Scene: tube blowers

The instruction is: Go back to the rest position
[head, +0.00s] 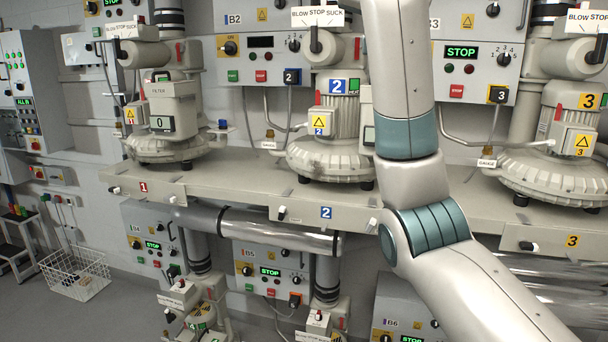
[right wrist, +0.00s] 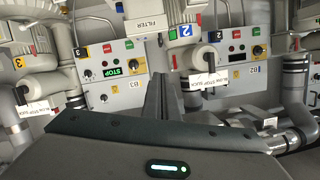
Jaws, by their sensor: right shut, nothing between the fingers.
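My right arm (head: 425,200) crosses the head view from the lower right, bends at a teal-banded joint and leaves through the top edge, so its gripper is out of that view. In the right wrist view my right gripper (right wrist: 164,85) is shut and empty, its dark fingers together and pointing at the blower panels. The wrist picture looks upside down, with panels marked B3 and B2 behind the fingers. I cannot tell how close the fingertips are to them. My left gripper is in neither view.
Blowers 1 (head: 166,130), 2 (head: 330,145) and 3 (head: 560,165) stand on a long beige shelf (head: 240,190). My arm passes in front of the shelf between blowers 2 and 3. A wire basket (head: 78,275) sits at the lower left, where floor is free.

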